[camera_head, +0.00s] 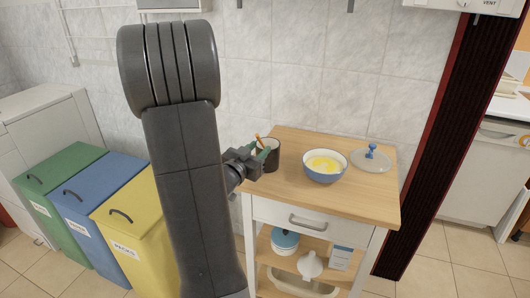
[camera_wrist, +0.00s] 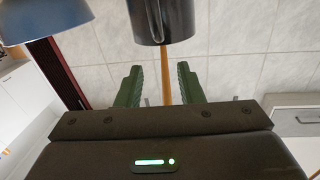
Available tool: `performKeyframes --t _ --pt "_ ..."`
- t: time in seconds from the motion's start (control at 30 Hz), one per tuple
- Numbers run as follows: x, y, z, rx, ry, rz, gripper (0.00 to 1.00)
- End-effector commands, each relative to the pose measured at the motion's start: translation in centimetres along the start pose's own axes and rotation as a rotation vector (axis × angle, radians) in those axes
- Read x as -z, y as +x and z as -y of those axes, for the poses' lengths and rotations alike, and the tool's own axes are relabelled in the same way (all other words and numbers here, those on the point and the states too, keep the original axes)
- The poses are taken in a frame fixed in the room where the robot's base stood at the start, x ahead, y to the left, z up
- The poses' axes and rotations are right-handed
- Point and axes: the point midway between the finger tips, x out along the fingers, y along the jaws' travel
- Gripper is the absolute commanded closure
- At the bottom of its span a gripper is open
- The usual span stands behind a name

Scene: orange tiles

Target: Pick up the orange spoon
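The orange spoon (camera_head: 259,137) stands in a dark mug (camera_head: 272,163) at the left end of the wooden cart top, its handle above the rim. In the wrist view, the thin orange handle (camera_wrist: 165,70) runs from the dark mug (camera_wrist: 160,20) to between the two green fingers of my gripper (camera_wrist: 160,85). The fingers are open, with a gap on each side of the handle. In the head view my gripper (camera_head: 262,158) is at the left side of the mug and hides part of it. The spoon's bowl is hidden.
On the cart top (camera_head: 340,199), a blue bowl (camera_head: 323,176) with yellow contents stands right of the mug. A lid with a blue knob (camera_head: 371,159) lies farther right. Green, blue and yellow bins (camera_head: 137,225) stand to the left. The tiled wall is close behind.

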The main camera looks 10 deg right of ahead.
Motion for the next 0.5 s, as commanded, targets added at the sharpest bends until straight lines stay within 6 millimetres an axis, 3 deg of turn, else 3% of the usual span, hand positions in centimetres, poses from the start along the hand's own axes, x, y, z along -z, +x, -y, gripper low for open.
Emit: performKeyframes --t 0.5 --pt "-0.4 5.5 0.6 0.001 0.001 0.001 0.66"
